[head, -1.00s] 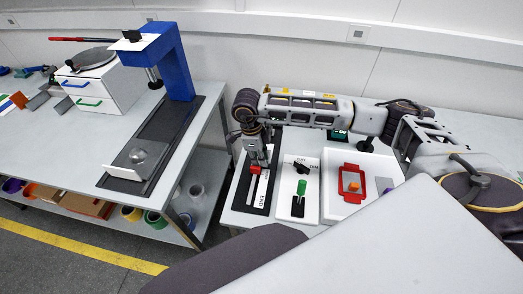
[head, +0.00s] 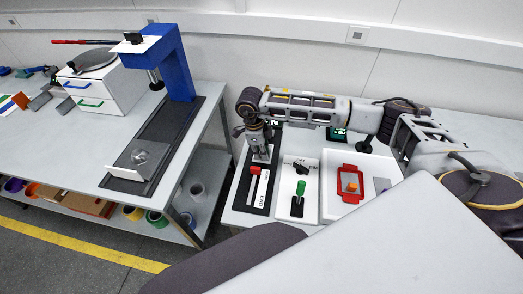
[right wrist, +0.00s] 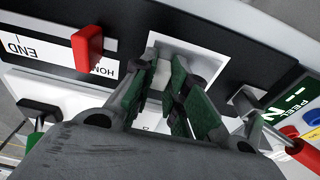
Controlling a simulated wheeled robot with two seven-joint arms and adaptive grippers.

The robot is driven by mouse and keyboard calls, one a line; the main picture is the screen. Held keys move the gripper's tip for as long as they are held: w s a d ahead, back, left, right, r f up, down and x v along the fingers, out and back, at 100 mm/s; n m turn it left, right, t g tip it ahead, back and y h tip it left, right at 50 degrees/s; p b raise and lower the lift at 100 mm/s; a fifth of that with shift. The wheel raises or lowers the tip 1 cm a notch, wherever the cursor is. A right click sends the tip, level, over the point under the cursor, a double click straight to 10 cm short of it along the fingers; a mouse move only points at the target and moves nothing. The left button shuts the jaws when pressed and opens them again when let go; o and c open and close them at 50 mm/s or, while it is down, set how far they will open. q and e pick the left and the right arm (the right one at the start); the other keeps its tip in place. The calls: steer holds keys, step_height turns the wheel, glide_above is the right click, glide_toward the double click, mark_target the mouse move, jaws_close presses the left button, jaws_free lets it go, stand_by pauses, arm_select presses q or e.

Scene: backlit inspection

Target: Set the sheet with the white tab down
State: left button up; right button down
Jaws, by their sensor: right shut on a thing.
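My right gripper (head: 261,157) points down over the back part of the black slider board (head: 240,199). In the right wrist view its green-padded fingers (right wrist: 168,100) are close together, with a white piece (right wrist: 186,48) at and behind their tips. I take this to be the white tab of the sheet. The sheet itself is mostly hidden, and I cannot tell whether it touches the board. The red slider knob (head: 254,170) stands beside the gripper, and it also shows in the right wrist view (right wrist: 87,47). My left gripper is not in view.
A white panel with a green-handled switch (head: 300,188) and a white tray (head: 330,205) with a red frame (head: 351,184) lie right of the board. A blue stand (head: 170,62) is on the left table. A gap separates the tables.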

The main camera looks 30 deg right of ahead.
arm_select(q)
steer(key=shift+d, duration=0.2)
arm_select(e)
steer(key=shift+f, duration=0.1)
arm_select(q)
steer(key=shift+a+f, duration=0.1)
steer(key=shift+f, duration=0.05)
arm_select(e)
steer(key=shift+f, duration=0.2)
steer(key=c, duration=1.7)
jaws_free()
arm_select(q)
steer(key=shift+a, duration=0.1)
arm_select(e)
steer(key=shift+r, duration=0.1)
steer(key=shift+r, duration=0.1)
steer(key=shift+r, duration=0.2)
arm_select(q)
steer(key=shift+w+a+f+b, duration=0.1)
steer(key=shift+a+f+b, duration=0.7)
steer(key=shift+b, duration=0.2)
arm_select(e)
step_height(320, 180, up, 12)
steer(key=w+a, duration=0.1)
steer(key=shift+a+f, duration=0.15)
steer(key=shift+f, duration=0.1)
